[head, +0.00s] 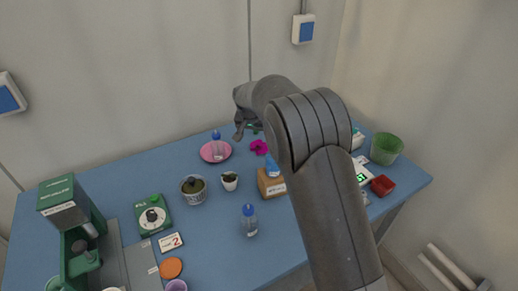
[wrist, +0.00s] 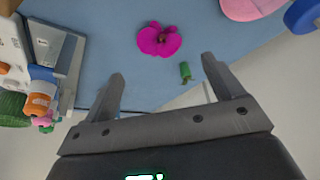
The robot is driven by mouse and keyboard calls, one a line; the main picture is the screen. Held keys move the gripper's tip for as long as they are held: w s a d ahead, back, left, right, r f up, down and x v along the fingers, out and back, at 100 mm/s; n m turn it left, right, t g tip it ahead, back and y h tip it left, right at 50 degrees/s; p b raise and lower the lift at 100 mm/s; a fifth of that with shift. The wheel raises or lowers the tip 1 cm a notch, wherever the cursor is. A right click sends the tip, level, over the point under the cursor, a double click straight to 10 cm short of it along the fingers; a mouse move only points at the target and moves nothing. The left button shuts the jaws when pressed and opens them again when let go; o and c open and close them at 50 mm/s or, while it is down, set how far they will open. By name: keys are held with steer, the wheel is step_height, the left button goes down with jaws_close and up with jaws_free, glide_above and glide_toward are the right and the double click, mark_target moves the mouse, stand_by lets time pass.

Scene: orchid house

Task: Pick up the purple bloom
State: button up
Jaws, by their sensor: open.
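The purple bloom (wrist: 160,40) lies on the blue table, a vivid magenta flower seen whole in the wrist view. In the head view the bloom (head: 259,147) shows right of the pink plate, just below my gripper. My gripper (wrist: 160,78) is open and empty, with its two fingers apart in the wrist view. The bloom appears beyond the fingertips, roughly centred between them, and is not touched. In the head view my gripper (head: 239,133) hangs above the back of the table, and its fingers are partly hard to make out.
A small green object (wrist: 185,71) lies close to the bloom. A cardboard box (head: 271,187) stands in front of the bloom. A green basket (head: 386,149) and red container (head: 382,186) are at the right. A wall is behind the table.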

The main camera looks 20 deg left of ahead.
mark_target(258, 147)
steer(key=x, duration=1)
steer(key=shift+d+f, duration=0.1)
steer(key=shift+f, duration=0.2)
steer(key=shift+c, duration=0.2)
